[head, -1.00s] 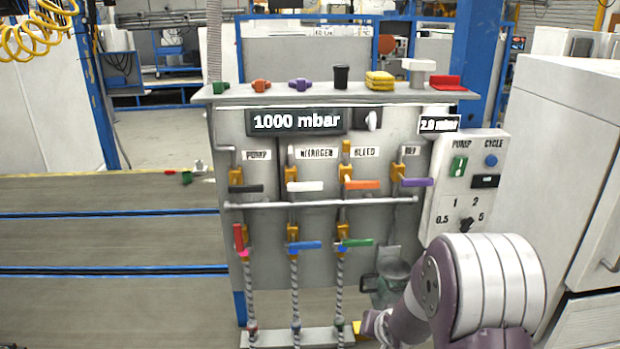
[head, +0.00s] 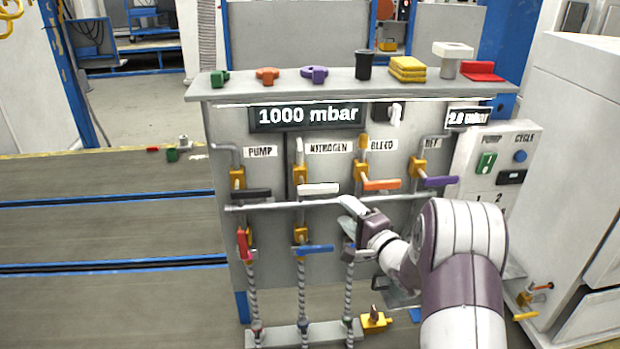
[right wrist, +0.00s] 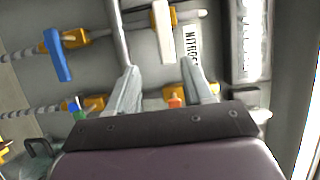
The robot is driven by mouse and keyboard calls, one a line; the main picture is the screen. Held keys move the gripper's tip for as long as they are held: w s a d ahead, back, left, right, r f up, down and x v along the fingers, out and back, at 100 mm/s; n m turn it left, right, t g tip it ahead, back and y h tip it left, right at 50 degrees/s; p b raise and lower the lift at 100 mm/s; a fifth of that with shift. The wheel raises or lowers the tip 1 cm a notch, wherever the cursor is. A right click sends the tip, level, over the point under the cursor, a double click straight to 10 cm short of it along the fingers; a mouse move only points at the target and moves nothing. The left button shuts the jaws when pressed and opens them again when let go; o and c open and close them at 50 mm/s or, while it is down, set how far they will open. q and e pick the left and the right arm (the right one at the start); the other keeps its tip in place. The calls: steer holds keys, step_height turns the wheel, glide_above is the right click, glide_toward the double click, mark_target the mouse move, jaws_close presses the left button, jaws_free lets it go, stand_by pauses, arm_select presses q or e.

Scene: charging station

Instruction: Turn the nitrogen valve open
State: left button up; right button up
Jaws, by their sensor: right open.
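The nitrogen valve has a white handle (head: 318,188) that lies level, pointing right from its yellow body (head: 300,178), under the NITROGEN label (head: 329,148). In the right wrist view the white handle (right wrist: 162,30) shows above the gap between my fingers, apart from them. My right gripper (head: 350,208) is open and empty, at the height of the horizontal pipe, right of and below the white handle. Its two fingers (right wrist: 160,82) also show in the right wrist view. My left gripper is not in view.
The orange handle (head: 381,184) is close above my right gripper, with the purple handle (head: 440,181) farther right. A black handle (head: 250,193) is left of the white one. A blue handle (head: 315,249) lies below. The horizontal pipe (head: 285,206) crosses the panel.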

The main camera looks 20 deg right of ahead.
mark_target(327, 191)
steer(key=w+p, duration=0.1)
steer(key=w, duration=0.2)
steer(key=w+p, duration=0.1)
steer(key=w, duration=0.2)
steer(key=w+a+p, duration=0.1)
steer(key=w, duration=0.2)
steer(key=shift+w+a+r+p, duration=0.1)
steer(key=shift+w+r+p, duration=0.05)
steer(key=shift+r+p, duration=0.2)
steer(key=shift+w, duration=0.25)
steer(key=shift+s+r, duration=0.1)
steer(key=shift+r, duration=0.05)
steer(key=shift+w, duration=0.2)
steer(key=shift+w+f, duration=0.15)
steer(key=shift+f, duration=0.05)
steer(key=c, duration=0.3)
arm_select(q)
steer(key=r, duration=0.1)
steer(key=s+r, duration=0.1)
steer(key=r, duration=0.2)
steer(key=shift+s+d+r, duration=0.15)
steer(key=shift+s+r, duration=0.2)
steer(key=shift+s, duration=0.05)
arm_select(e)
jaws_close()
